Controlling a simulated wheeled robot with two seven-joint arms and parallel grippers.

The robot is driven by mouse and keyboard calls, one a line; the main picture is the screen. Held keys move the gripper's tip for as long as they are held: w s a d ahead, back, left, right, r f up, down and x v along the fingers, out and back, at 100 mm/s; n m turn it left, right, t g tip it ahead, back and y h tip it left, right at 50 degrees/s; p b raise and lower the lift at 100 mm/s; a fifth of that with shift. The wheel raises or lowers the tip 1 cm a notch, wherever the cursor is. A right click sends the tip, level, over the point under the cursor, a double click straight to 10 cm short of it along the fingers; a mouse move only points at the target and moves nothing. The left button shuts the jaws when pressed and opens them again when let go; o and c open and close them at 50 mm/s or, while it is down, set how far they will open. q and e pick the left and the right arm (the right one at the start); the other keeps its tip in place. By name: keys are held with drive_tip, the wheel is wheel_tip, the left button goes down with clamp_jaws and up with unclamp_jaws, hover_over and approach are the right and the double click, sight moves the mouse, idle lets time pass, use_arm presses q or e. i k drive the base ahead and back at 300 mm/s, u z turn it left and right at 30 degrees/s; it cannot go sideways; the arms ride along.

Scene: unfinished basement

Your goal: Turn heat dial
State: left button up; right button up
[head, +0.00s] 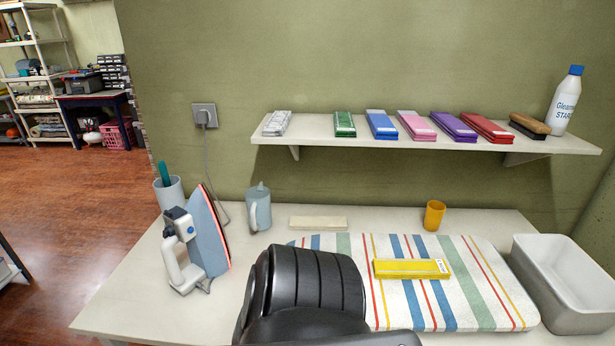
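An iron (209,232) stands on its heel at the left of the white table. Its blue-grey soleplate side faces right and its white handle is on the left. A small round dial (190,231) with a blue mark shows on the iron's body; its setting is too small to read. A black link of my own arm rises at the bottom middle, right of the iron and apart from it in the picture. Neither gripper shows in the head view.
A striped ironing mat (470,315) with a yellow box (411,269) covers the table's right side. A white tub (590,318) stands at far right. A blue jug (258,210), grey cup (170,192) and orange cup (434,215) stand behind. A cord runs to the socket (204,116).

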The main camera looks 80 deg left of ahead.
sight(168, 231)
drive_tip(key=i, duration=0.85)
drive_tip(key=u, duration=2.8)
drive_tip(key=i, duration=0.15)
drive_tip(key=u, duration=1.1)
